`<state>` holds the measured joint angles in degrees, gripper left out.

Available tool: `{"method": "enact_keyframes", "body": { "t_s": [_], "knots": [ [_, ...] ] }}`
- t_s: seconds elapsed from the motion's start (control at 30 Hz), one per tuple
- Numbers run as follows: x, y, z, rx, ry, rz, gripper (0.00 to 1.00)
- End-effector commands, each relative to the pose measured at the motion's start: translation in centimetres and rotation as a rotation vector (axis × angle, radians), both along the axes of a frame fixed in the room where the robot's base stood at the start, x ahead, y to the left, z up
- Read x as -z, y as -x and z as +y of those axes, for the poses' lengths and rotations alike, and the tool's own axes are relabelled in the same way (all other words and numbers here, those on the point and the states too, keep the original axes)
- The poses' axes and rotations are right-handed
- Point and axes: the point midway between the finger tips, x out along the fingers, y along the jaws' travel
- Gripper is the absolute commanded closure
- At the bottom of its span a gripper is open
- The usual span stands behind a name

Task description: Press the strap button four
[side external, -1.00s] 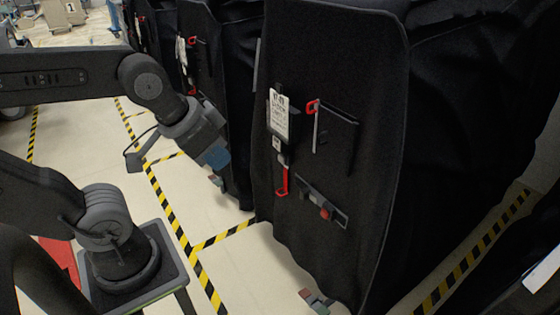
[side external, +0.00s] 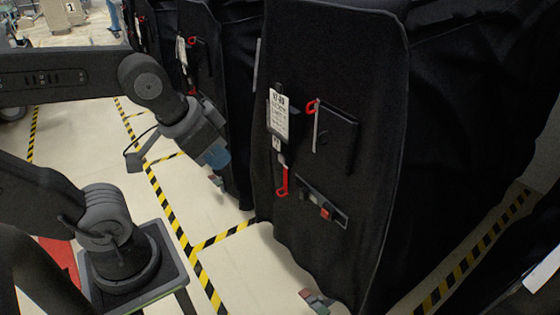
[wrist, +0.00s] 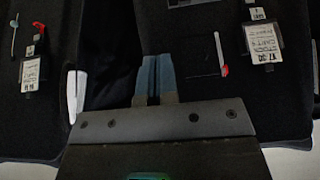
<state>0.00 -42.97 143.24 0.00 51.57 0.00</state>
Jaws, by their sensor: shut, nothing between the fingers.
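The near black covered cart (side external: 350,60) carries a short strap with a small red button (side external: 326,213) low on its front face. I cannot read a number that marks it as four. My gripper (side external: 217,156) has blue fingers and hangs to the left of this cart's face, clear of the button. In the wrist view the blue fingers (wrist: 155,80) are together with nothing between them, pointing toward the dark gap between two covers. The strap button cannot be made out in the wrist view.
The near cart also carries a white label (side external: 279,114), a red pull (side external: 282,180) and a pocket (side external: 336,140) with a red loop. Another covered cart (side external: 228,60) stands behind my gripper. Yellow-black tape (side external: 170,205) marks the open floor at left.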

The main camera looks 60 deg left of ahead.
Motion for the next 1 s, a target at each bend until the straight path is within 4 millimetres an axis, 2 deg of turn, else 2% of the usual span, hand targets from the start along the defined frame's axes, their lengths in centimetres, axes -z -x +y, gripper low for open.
{"method": "enact_keyframes", "body": {
  "t_s": [0.73,0.87,1.0],
  "knots": [
    [0.0,-0.2,0.0,-0.009,0.008,0.006,1.0],
    [-0.1,-1.5,0.0,-0.059,0.06,0.043,1.0],
    [0.0,-4.3,0.3,-0.169,0.171,0.113,1.0]
  ]
}}
